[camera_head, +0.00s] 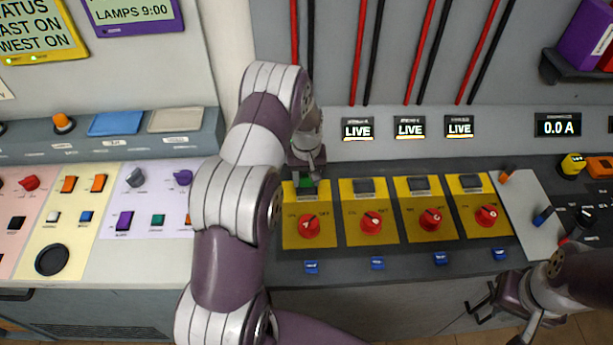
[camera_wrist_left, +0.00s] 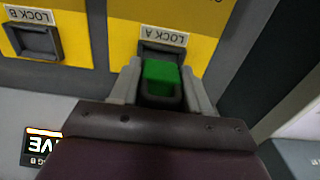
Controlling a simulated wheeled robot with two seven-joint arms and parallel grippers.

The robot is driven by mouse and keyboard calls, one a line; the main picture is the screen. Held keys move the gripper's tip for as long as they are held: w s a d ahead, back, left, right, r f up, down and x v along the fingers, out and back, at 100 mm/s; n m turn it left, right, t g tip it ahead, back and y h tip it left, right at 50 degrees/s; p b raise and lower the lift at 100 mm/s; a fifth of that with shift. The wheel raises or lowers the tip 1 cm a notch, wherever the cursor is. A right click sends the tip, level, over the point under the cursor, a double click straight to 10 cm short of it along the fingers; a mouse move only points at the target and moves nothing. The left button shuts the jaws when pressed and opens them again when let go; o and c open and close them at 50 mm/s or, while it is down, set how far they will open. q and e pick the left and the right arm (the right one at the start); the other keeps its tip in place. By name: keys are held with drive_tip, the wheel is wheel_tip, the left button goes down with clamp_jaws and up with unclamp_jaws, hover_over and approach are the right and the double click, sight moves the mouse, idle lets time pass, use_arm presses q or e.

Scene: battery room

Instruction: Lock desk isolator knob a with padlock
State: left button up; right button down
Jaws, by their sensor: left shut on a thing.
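The red isolator knob a (camera_head: 309,226) sits on the leftmost yellow panel (camera_head: 291,240) of the desk. The dark lock A fitting (camera_wrist_left: 161,50) is at that panel's far end, beneath its LOCK A label. My left gripper (camera_head: 307,174) is shut on a green padlock (camera_head: 305,184). In the left wrist view, the padlock (camera_wrist_left: 161,75) sits between the fingers, right at the fitting. I cannot tell whether it is engaged there. My right gripper (camera_head: 530,318) is at the lower right, partly out of frame; its fingers are unclear.
More yellow panels with red knobs (camera_head: 371,222) stand to the right. Blue tags (camera_head: 377,263) line the front edge. LIVE displays (camera_head: 409,128) are on the wall behind. My left arm covers part of the desk.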

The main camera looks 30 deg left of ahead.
use_arm(q)
drive_tip(key=shift+f+b, duration=0.5)
drive_tip(key=shift+f, duration=0.2)
drive_tip(key=o, duration=0.8)
drive_tip(key=shift+o, duration=0.2)
drive_tip(key=shift+r, duration=0.1)
wheel_tip(320, 180, up, 11)
drive_tip(key=p, duration=0.8)
